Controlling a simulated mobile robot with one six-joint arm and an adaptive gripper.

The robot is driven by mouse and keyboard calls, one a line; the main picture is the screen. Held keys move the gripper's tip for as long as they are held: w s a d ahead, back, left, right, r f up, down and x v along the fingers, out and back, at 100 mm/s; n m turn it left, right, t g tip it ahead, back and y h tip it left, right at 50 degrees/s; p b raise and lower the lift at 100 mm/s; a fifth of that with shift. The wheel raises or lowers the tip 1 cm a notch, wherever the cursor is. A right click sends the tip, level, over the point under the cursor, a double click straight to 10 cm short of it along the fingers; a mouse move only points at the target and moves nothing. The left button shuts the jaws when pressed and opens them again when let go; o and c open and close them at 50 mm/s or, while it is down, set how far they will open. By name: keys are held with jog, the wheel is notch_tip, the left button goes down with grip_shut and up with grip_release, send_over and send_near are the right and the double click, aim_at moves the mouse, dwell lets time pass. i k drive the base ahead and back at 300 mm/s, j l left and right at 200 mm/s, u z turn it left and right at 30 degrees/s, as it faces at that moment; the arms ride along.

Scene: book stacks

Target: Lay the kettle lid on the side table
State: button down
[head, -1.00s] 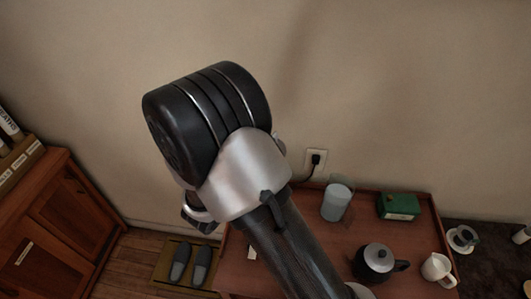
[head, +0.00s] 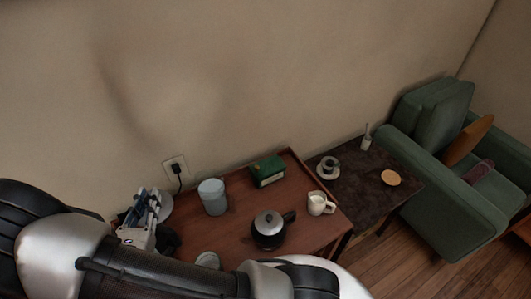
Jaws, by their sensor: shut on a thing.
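My gripper (head: 152,208) is at the lower left in the head view, over the left end of the brown wooden table. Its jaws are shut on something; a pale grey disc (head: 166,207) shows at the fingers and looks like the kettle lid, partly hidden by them. The kettle (head: 269,234), dark with a silver top and a dark handle, stands on the brown table, to the right of my gripper. Whether its top is open is too small to tell. The dark side table (head: 362,204) stands at the right, beside the green armchair.
The brown table (head: 318,240) also bears a translucent canister (head: 212,197), a green box (head: 268,171) and a white jug (head: 319,204). A cup on a saucer (head: 328,168), a small pot (head: 366,143) and a tan round (head: 391,178) occupy the side table. The armchair (head: 440,190) borders it.

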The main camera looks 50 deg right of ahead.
aim_at(369, 191)
jog(key=k+l, duration=0.15)
jog(key=l, duration=0.25)
jog(key=k+l, duration=0.15)
jog(key=l, duration=0.2)
jog(key=k+l, duration=0.15)
jog(key=l, duration=0.25)
jog(key=k+l+z, duration=0.1)
jog(key=l, duration=0.25)
jog(key=k+l, duration=0.2)
jog(key=l, duration=0.2)
jog(key=k+l, duration=0.15)
jog(key=l, duration=0.25)
jog(key=k+l, duration=0.1)
jog(key=l, duration=0.25)
jog(key=k+l+z, duration=0.1)
jog(key=l, duration=0.3)
jog(key=k, duration=0.05)
